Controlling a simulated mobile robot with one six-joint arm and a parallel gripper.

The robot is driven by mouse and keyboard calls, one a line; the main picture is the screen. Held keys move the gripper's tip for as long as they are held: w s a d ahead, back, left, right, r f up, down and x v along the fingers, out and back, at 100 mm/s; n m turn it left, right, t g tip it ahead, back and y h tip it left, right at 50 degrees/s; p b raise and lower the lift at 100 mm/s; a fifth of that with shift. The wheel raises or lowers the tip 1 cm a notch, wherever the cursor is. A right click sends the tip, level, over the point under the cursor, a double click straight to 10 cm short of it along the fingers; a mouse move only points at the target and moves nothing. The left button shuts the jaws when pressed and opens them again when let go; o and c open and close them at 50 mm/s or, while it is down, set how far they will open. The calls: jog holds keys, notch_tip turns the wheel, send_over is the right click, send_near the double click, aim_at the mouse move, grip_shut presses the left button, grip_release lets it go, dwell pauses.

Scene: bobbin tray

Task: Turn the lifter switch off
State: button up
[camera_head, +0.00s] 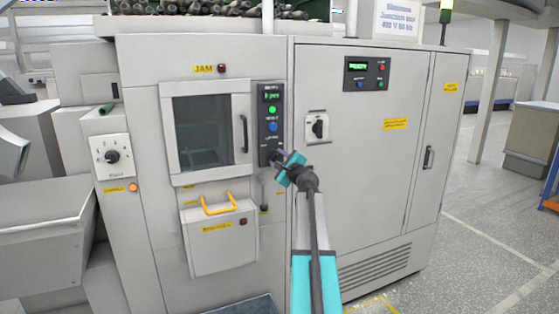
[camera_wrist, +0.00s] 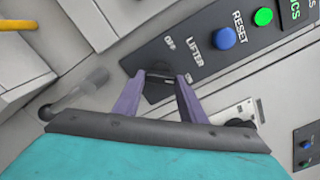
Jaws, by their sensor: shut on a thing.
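The lifter switch (camera_wrist: 158,90) is a dark knob on the dark control panel (camera_wrist: 190,45), under the LIFTER label. In the wrist view OFF is printed to its upper left, and a partly covered label lies to its right. My gripper (camera_wrist: 159,79) is shut on the knob, one purple finger on each side. The fingers hide part of the knob, so I cannot tell which label it points to. In the head view my gripper (camera_head: 278,158) reaches the bottom of the panel (camera_head: 271,98) and covers the switch.
A blue RESET button (camera_wrist: 224,38) and a green button (camera_wrist: 263,17) sit above the switch. In the head view, a windowed door (camera_head: 208,125) and a yellow handle (camera_head: 218,208) are left of the panel. A rotary switch (camera_head: 317,127) is to the right.

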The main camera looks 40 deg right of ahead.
jog(key=shift+b, duration=0.4)
jog(key=shift+a+f+n+b, duration=0.1)
jog(key=shift+n+b, duration=3.85)
jog(key=shift+b, duration=0.8)
jog(key=shift+f+n+b, duration=0.1)
jog(key=shift+n+b, duration=3.85)
jog(key=shift+b, duration=0.8)
jog(key=o, duration=1.1)
jog(key=shift+r, duration=0.1)
jog(key=shift+c, duration=0.2)
jog(key=shift+r, duration=0.1)
jog(key=shift+s, duration=0.1)
